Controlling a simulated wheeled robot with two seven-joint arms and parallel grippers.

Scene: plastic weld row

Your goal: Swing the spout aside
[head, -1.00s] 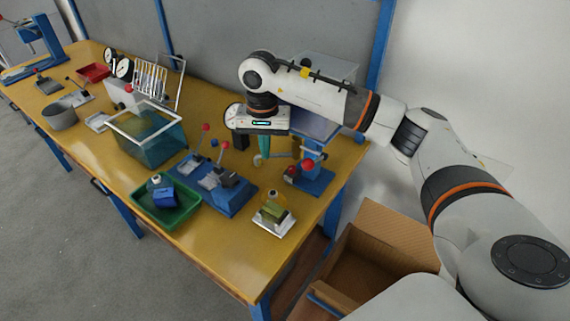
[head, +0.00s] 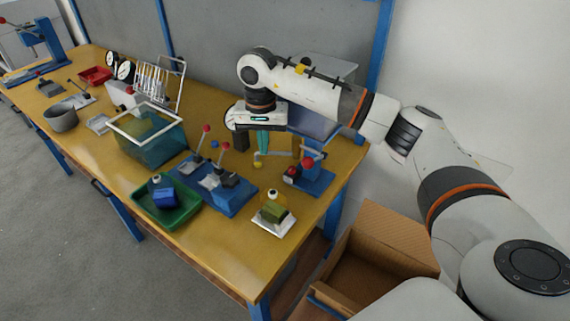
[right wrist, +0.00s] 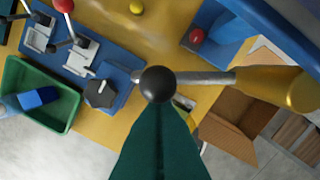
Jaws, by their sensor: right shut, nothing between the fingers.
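The spout (right wrist: 205,78) is a thin grey bar that runs level from a brass-coloured post (right wrist: 292,88) to a dark ball at its free end. In the head view the spout (head: 279,153) shows small, beside the post (head: 297,147), behind the blue press stand. My right gripper (right wrist: 159,108) has its teal fingers shut with nothing between them. Its fingertips are right by the dark ball, which partly covers them in the right wrist view; I cannot tell if they touch. In the head view the right gripper (head: 262,149) points down at the spout's left end. My left gripper is not in view.
A blue stand (head: 318,184) with red knobs is close on the right. A blue clamp base (head: 228,200), a green tray (head: 183,217) and a clear tank (head: 145,153) stand to the left. A small yellow ball (head: 257,164) is near the fingers. A cardboard box (head: 400,235) is off the table's right end.

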